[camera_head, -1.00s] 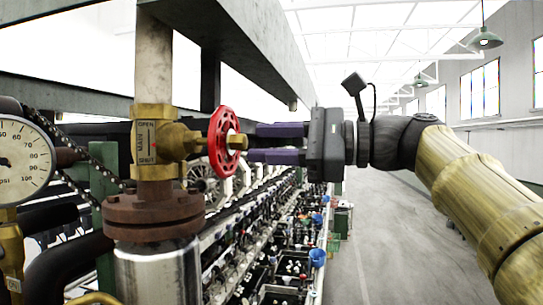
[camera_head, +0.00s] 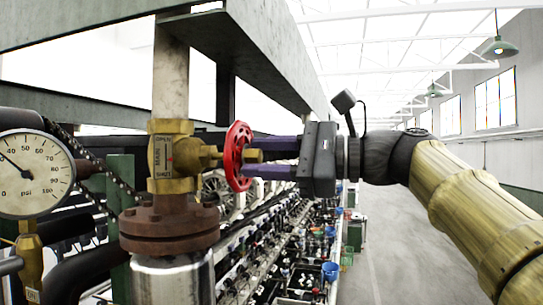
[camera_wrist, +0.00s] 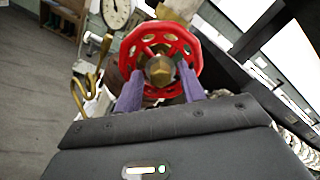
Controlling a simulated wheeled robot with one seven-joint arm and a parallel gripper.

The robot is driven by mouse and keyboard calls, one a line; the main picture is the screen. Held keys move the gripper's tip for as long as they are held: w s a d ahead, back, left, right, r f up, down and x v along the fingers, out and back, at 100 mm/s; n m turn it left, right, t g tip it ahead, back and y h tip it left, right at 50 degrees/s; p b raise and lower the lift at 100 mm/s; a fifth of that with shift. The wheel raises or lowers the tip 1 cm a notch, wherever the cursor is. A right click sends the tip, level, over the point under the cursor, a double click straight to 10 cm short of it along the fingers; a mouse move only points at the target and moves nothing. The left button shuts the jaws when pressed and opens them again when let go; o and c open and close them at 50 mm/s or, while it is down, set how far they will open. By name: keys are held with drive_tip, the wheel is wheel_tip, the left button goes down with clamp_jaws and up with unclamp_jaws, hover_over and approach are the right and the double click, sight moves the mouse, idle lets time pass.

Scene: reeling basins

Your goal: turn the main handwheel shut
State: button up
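The red handwheel (camera_head: 238,156) stands upright on the right side of a brass valve body (camera_head: 173,157) with a label plate reading MAIN and SHUT. Its brass stem end (camera_head: 254,156) points toward my gripper (camera_head: 249,157). My gripper's two purple fingers are apart, one above and one below the stem end in the head view, with their tips close to the wheel. In the wrist view the wheel (camera_wrist: 127,52) faces me, and its brass hub (camera_wrist: 160,70) lies between the open fingertips (camera_wrist: 160,74). I cannot tell whether the fingertips touch the wheel.
A pressure gauge (camera_head: 34,172) stands left of the valve. A rusty flange (camera_head: 169,228) and vertical pipe carry the valve. A grey overhead beam (camera_head: 270,55) runs above. Rows of reeling basins (camera_head: 300,262) stretch behind. The floor (camera_head: 400,245) at right is clear.

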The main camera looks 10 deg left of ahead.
drive_tip(key=shift+c, duration=0.2)
drive_tip(key=c, duration=0.8)
drive_tip(key=m+p, duration=0.2)
drive_tip(key=shift+d+r+p, duration=0.1)
drive_tip(key=shift+r+p, duration=0.2)
drive_tip(key=shift+p, duration=0.05)
drive_tip(key=m+p, duration=0.3)
drive_tip(key=m, duration=0.1)
drive_tip(key=m+p, duration=0.4)
drive_tip(key=shift+f+m, duration=0.25)
drive_tip(key=shift+m, duration=0.95)
drive_tip(key=m, duration=0.4)
drive_tip(key=shift+m, duration=0.4)
